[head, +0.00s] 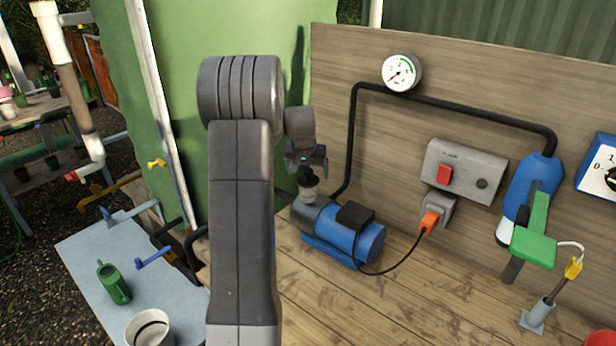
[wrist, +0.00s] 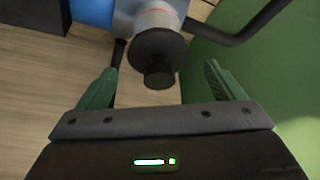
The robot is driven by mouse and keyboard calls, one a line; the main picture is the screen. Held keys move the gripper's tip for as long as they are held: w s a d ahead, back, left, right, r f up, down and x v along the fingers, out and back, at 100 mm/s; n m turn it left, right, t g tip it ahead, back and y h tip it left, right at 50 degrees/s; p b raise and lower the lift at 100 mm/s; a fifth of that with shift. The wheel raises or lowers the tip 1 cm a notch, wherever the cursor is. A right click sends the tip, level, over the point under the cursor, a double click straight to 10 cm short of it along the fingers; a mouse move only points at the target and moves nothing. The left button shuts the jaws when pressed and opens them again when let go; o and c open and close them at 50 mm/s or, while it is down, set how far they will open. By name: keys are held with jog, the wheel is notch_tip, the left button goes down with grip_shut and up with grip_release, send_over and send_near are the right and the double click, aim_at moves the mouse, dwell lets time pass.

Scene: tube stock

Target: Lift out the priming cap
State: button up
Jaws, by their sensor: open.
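The priming cap (head: 305,175) is a black knobbed cap on top of the grey neck of the blue pump (head: 342,236) on the wooden bench. In the wrist view the cap (wrist: 158,62) is a dark round disc with a smaller knob, seated on the light grey neck. My gripper (wrist: 160,88) is open, with one green finger on each side of the cap's knob and a gap on both sides. In the head view my gripper (head: 307,158) is just above the cap, partly hidden by my own wrist.
A black pipe (head: 351,130) rises right behind the pump to a gauge (head: 402,72). An orange plug (head: 430,221) and its cable run right of the pump. A grey switch box (head: 463,171) is on the back board. The front bench (head: 400,310) is clear.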

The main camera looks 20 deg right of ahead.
jog(key=shift+w+d+f, duration=0.1)
jog(key=shift+f, duration=0.55)
jog(key=c, duration=1.1)
jog(key=shift+r, duration=0.15)
